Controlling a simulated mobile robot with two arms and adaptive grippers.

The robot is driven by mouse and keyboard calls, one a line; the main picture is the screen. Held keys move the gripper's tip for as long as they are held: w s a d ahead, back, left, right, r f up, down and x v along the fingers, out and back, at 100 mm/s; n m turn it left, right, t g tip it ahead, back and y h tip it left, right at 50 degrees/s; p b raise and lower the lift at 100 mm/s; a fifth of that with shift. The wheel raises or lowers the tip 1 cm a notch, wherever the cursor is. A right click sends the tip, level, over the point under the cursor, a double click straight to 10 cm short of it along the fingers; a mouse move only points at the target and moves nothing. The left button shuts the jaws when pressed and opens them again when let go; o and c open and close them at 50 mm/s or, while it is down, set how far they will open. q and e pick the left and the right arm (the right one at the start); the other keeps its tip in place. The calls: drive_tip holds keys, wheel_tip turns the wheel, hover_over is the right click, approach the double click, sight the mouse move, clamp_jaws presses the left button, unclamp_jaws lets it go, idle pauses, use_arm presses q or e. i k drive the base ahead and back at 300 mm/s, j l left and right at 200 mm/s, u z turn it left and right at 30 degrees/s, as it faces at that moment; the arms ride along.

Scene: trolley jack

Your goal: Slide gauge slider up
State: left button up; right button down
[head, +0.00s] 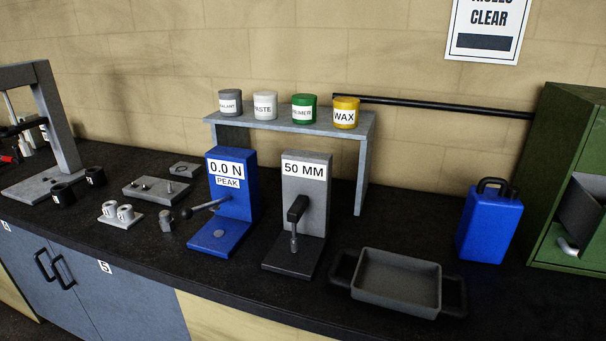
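A grey upright gauge (316,200) labelled "50 MM" stands on a dark base plate near the middle of the bench. A black slider block (297,209) sits on its front, below the label, with a thin metal rod (293,242) reaching down from it towards the base. I cannot tell whether the rod touches the base. Neither of my grippers is in view, and nothing is touching the slider.
A blue gauge (235,175) reading "0.0 N" with a side lever stands just left. A grey tray (398,300) with black handles lies right front. A low shelf (290,123) with several tins stands behind. A blue canister (489,228) stands at right.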

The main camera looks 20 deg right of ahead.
sight(295, 212)
drive_tip(key=i+j+z, duration=0.15)
drive_tip(key=j+z, duration=0.15)
drive_tip(key=j, duration=0.35)
drive_tip(key=j+z, duration=0.3)
drive_tip(key=j, duration=0.4)
drive_tip(key=i, duration=0.05)
